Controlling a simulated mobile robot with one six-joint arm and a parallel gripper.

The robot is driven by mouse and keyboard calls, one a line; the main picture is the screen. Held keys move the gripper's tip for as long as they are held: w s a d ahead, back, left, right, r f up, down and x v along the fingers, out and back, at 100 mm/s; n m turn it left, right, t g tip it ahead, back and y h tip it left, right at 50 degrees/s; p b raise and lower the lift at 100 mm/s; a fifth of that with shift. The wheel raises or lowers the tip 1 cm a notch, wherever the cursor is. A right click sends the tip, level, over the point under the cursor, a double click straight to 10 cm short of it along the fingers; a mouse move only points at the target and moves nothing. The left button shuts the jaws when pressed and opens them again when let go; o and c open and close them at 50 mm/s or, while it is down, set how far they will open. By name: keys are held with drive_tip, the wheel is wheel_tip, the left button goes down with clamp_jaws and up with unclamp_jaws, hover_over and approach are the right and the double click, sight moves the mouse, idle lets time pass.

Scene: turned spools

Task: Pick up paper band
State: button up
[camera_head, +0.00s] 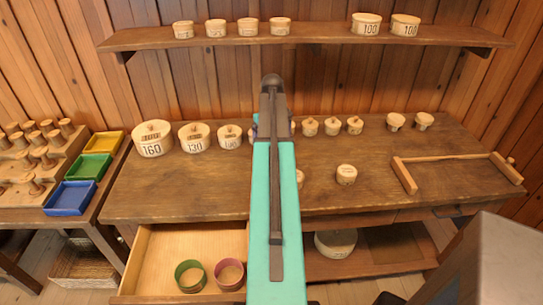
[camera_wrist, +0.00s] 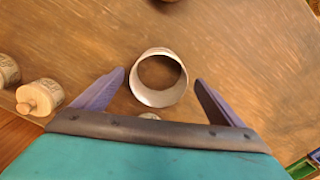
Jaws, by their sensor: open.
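The paper band (camera_wrist: 159,93) is a whitish open ring on the brown bench top in the wrist view. Its near rim faces the camera and bare wood shows through its middle. My gripper (camera_wrist: 160,75) is open, with one purple finger on each side of the band and a gap on both sides. Nothing is held. I cannot tell the height of the fingers above the bench. In the head view my arm covers the middle of the bench, and I cannot make out the band or the fingers there.
A knobbed wooden piece (camera_wrist: 40,97) stands left of the fingers; a small pale thing (camera_wrist: 149,116) shows beside the band. Numbered round boxes (camera_head: 152,138) line the bench's back. A wooden frame (camera_head: 405,176) lies right.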

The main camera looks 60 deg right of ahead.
drive_tip(key=shift+w+d+f+p, duration=0.1)
drive_tip(key=shift+f+p, duration=0.25)
drive_tip(key=shift+f, duration=0.35)
drive_tip(key=shift+w+d+f+p, duration=0.1)
drive_tip(key=shift+f+p, duration=0.2)
drive_tip(key=shift+f, duration=1.35)
drive_tip(key=c, duration=1.2)
drive_tip(key=shift+r, duration=0.1)
wheel_tip(320, 180, up, 10)
drive_tip(key=b, duration=0.2)
